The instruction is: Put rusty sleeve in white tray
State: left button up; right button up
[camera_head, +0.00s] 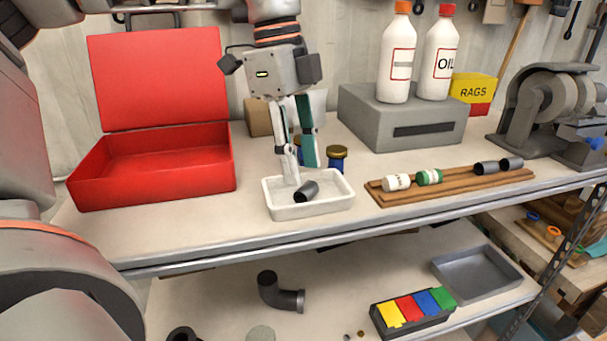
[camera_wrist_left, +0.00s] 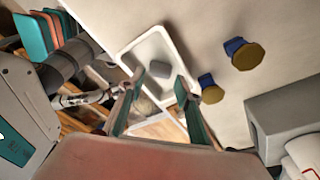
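The sleeve (camera_head: 306,191), a short dark grey cylinder, lies slantwise inside the white tray (camera_head: 331,207) on the bench. In the left wrist view the sleeve (camera_wrist_left: 160,69) shows as a grey piece on the floor of the tray (camera_wrist_left: 178,42). My left gripper (camera_head: 300,174) points down over the tray, just behind and above the sleeve. Its fingers are apart with nothing held between them, and this also shows in the left wrist view (camera_wrist_left: 158,95). I do not see my right gripper in the head view.
A blue jar with a gold lid (camera_head: 337,156) stands close behind the tray. An open red box (camera_head: 185,185) is at the left. A wooden rack (camera_head: 455,185) with several small cylinders is at the right. A grey block (camera_head: 360,120) carries two bottles behind.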

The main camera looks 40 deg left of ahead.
pick_arm(q)
notch_tip(320, 180, up, 9)
jog(key=a, duration=0.1)
jog(key=shift+a+f, duration=0.2)
jog(key=shift+a, duration=0.1)
jog(key=shift+s, duration=0.15)
